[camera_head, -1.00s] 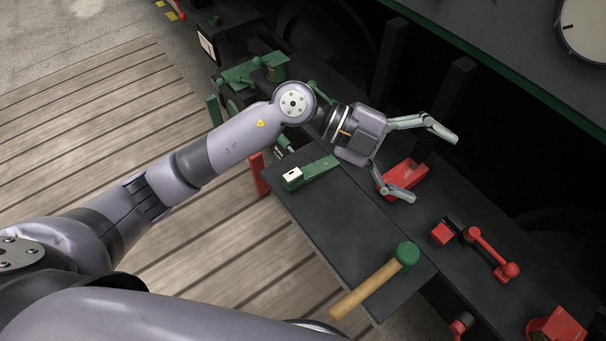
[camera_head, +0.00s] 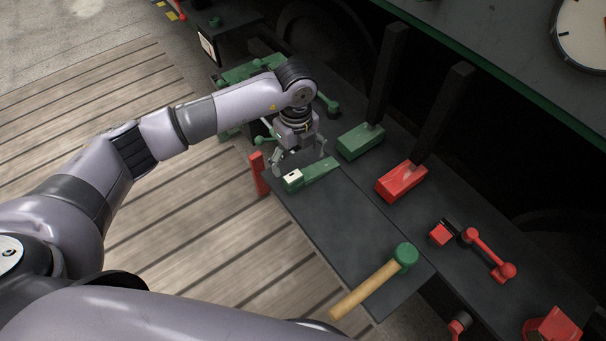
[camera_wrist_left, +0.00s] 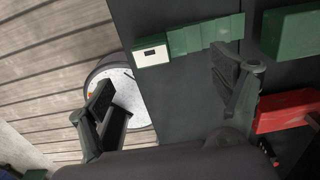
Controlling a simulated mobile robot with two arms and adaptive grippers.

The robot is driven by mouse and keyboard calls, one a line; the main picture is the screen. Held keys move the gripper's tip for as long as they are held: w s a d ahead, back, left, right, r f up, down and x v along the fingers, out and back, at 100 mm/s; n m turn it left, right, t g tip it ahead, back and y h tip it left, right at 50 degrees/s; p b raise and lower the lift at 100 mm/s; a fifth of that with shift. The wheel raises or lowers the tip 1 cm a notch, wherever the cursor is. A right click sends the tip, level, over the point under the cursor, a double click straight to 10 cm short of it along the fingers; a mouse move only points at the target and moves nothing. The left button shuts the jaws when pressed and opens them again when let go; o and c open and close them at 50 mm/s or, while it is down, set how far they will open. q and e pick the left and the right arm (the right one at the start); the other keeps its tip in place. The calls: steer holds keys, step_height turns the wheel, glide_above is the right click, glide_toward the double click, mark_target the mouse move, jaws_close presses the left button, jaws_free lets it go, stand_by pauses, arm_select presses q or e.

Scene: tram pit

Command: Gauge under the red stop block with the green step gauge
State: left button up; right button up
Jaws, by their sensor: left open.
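The green step gauge (camera_head: 311,174) lies flat on the dark bench near its left end, with a white label on its near end; it also shows in the left wrist view (camera_wrist_left: 190,40). The red stop block (camera_head: 402,182) sits farther right on the back of the bench, with a dark post rising behind it; part of it shows in the left wrist view (camera_wrist_left: 287,110). My right gripper is not in view.
A green block (camera_head: 360,141) stands just left of the red one. A green-headed mallet (camera_head: 376,280) lies at the bench's front. A red lever (camera_head: 488,252) is at the right. The bench between gauge and mallet is clear.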

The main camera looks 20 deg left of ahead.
mark_target(297, 174)
arm_select(q)
step_height(297, 174, down, 8)
steer(key=shift+f+p, duration=0.1)
steer(key=shift+p, duration=0.45)
steer(key=shift+c, duration=0.5)
